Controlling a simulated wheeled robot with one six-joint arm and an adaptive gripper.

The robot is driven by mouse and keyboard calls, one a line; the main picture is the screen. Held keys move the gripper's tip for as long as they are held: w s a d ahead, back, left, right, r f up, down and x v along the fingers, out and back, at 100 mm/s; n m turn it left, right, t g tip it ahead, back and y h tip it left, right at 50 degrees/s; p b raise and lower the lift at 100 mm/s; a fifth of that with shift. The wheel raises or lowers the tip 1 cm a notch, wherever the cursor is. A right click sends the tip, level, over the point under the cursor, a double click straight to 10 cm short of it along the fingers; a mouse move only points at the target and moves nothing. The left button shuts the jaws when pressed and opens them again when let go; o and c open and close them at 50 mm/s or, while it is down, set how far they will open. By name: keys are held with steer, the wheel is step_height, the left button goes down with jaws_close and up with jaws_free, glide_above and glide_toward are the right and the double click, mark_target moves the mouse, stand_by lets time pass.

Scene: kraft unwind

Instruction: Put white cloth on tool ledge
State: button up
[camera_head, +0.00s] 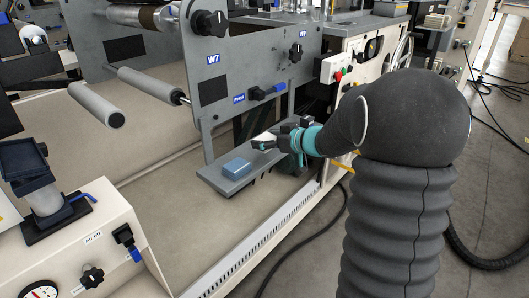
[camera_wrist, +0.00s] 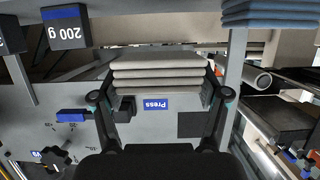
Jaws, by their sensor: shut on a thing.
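The white cloth (camera_wrist: 158,68) is a folded, layered off-white pad between the two fingers of my gripper (camera_wrist: 160,96) in the wrist view. My gripper is shut on it at its sides. In the head view my gripper (camera_head: 272,144) is above the right part of the grey tool ledge (camera_head: 212,178), and only a pale sliver of the white cloth (camera_head: 265,136) shows. I cannot tell whether the cloth touches the ledge. A folded blue cloth (camera_head: 237,167) lies on the ledge to the left of my gripper; it also shows in the wrist view (camera_wrist: 268,13).
A dark block marked 200 g (camera_wrist: 65,28) is at the upper left of the wrist view. The grey machine panel (camera_head: 235,75) stands behind the ledge, with a blue-handled Press valve (camera_head: 266,92). A white cabinet with a gauge (camera_head: 85,240) is at the lower left.

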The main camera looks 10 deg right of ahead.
mark_target(265, 157)
steer(key=shift+w+a+f, duration=0.2)
steer(key=shift+w+f, duration=0.15)
steer(key=shift+f+b, duration=0.5)
steer(key=shift+f, duration=1.4)
steer(key=shift+f, duration=0.1)
steer(key=o, duration=1)
steer(key=shift+o, duration=0.2)
